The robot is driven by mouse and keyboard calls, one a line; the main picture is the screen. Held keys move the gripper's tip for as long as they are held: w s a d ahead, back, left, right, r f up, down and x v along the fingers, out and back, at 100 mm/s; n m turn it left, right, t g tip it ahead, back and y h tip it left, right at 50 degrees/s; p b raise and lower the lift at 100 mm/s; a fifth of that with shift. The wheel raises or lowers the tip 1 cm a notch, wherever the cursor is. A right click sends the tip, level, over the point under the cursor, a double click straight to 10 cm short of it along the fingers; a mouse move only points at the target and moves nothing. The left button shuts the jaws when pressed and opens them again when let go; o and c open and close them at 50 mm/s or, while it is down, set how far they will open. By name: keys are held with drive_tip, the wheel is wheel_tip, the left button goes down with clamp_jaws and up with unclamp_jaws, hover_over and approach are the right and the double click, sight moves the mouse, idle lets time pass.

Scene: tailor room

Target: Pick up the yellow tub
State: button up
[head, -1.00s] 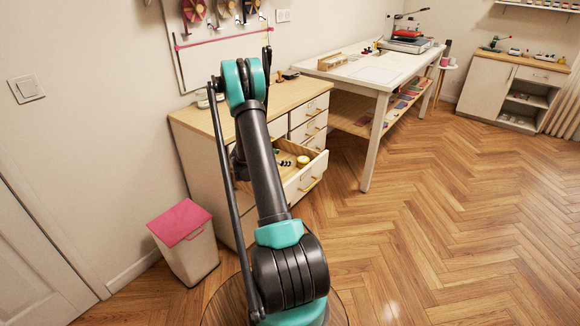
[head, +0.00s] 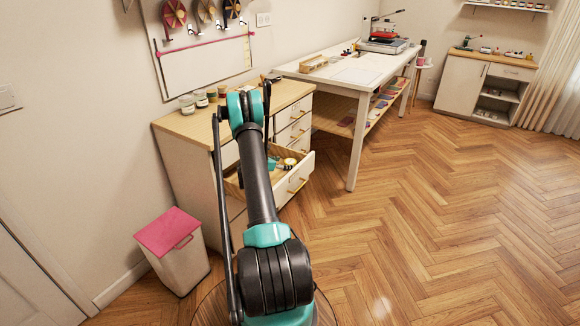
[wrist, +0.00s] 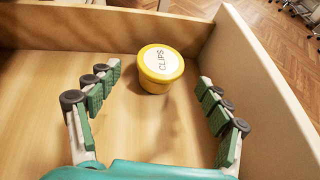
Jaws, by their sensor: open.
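The yellow tub (wrist: 160,70) stands upright in an open wooden drawer, with a round white lid label reading CLIPS. In the wrist view it sits near the drawer's far right corner. My gripper (wrist: 158,115) is open, its green-padded fingers spread wide. The tub lies ahead of the gap between the fingers, and neither finger touches it. In the head view the tub (head: 290,162) shows small in the drawer (head: 297,178), with my gripper (head: 275,164) just left of it, partly hidden by my arm.
The drawer walls (wrist: 262,85) stand close to the right finger and behind the tub. Several jars (head: 200,98) stand on the cabinet top (head: 180,122). A white bin with a pink lid (head: 168,232) stands on the floor at left. The floor to the right is clear.

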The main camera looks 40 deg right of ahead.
sight(287, 163)
drive_tip(key=x, duration=0.5)
drive_tip(key=shift+w+d+f, duration=0.1)
drive_tip(key=shift+d+f, duration=0.1)
drive_tip(key=shift+d, duration=0.05)
drive_tip(key=c, duration=1.3)
drive_tip(key=shift+o, duration=0.2)
drive_tip(key=shift+r, duration=0.1)
